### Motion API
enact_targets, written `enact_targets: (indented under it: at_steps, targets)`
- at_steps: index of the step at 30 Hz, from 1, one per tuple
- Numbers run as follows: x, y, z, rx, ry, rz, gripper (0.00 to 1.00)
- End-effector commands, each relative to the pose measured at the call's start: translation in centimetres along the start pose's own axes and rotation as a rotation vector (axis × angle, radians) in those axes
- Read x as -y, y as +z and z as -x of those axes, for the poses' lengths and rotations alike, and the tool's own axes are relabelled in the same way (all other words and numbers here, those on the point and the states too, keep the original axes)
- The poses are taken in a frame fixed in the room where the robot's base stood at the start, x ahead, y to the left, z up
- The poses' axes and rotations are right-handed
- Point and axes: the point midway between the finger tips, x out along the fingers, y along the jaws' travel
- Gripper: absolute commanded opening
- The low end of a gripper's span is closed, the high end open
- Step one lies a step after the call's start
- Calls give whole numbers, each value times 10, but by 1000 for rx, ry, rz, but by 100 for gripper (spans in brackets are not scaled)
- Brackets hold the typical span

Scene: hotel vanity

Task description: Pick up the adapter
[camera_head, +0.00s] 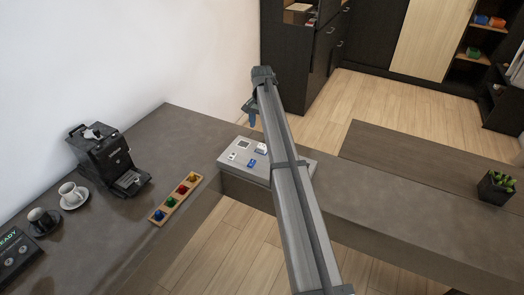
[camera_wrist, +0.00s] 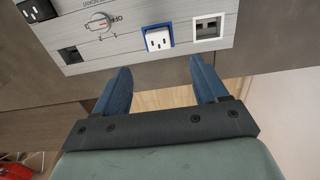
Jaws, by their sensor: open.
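A grey panel (camera_head: 225,160) on the counter carries several small fittings. In the wrist view, a white three-slot socket piece in a blue frame (camera_wrist: 158,40) sits on this panel (camera_wrist: 120,47). It looks like the adapter, though I cannot tell for sure. A black socket piece (camera_wrist: 36,10) is at the panel's upper left. My gripper (camera_wrist: 160,68) is open and empty, its two blue fingers apart. The blue-framed piece lies beyond the fingertips, roughly in line with the gap. In the head view my gripper (camera_head: 252,113) hangs above and behind the panel.
The panel also has an OFF-marked knob (camera_wrist: 97,22) and a white-framed port (camera_wrist: 208,28). Left on the counter (camera_head: 165,125) stand a coffee machine (camera_head: 105,160), cups and a wooden capsule tray (camera_head: 160,220). A potted plant (camera_head: 495,187) stands far right.

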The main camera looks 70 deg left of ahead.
Motion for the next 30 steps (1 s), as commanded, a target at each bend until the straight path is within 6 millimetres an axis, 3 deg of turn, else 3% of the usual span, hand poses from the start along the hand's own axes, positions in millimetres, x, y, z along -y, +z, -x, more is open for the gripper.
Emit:
enact_targets:
  at_steps: [7, 16, 25, 30]
  targets:
    - [-1, 0, -40, 1, 1, 0, 72]
    - [-1, 1, -57, 1, 1, 0, 72]
    - [-2, 2, -94, 1, 1, 0, 72]
    - [-2, 2, -98, 0, 0, 0, 72]
